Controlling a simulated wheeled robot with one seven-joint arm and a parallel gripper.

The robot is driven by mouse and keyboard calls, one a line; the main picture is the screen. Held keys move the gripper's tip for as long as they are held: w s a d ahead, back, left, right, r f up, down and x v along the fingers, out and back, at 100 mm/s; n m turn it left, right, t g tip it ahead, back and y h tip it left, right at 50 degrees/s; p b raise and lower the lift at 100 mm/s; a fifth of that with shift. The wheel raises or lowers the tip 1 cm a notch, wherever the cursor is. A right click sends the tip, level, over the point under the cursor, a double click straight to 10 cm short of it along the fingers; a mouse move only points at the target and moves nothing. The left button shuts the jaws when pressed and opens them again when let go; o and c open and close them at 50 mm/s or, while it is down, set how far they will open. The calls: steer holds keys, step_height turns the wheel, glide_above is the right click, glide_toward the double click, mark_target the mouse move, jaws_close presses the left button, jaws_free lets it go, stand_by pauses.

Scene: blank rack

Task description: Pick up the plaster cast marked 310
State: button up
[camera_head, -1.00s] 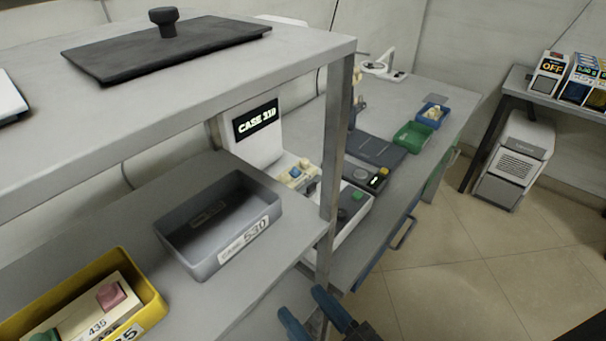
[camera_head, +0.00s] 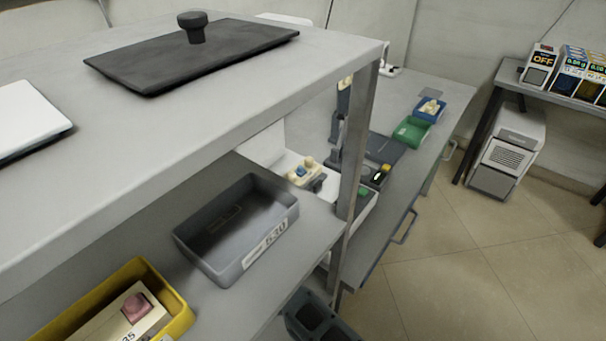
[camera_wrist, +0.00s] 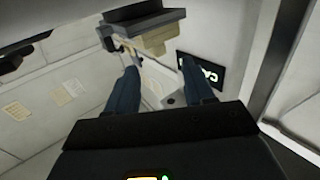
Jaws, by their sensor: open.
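In the head view a cream cast (camera_head: 297,180) with a blue piece and beige knobs sits on a white device (camera_head: 279,158) behind the shelf post. No number is readable on it. My gripper (camera_wrist: 160,82) shows in the wrist view as two blue fingers, spread apart with nothing held between them. The white device's dark screen (camera_wrist: 211,72) with bright lettering is just right of the fingers. A pale stepped block (camera_wrist: 157,42) under a dark piece is beyond the fingertips; I cannot tell whether it is the cast.
The rack post (camera_head: 358,150) and upper shelf (camera_head: 230,110) stand close. A grey tray (camera_head: 218,271) marked 530 and a yellow tray (camera_head: 178,325) holding another cast are on the lower shelf. Green (camera_head: 411,133) and blue (camera_head: 431,110) trays are on the bench.

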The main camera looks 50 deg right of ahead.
mark_target(290, 177)
steer(key=x, duration=0.6)
steer(key=shift+d+r+p, duration=0.15)
steer(key=shift+d+p, duration=0.2)
steer(key=shift+c, duration=0.2)
jaws_close()
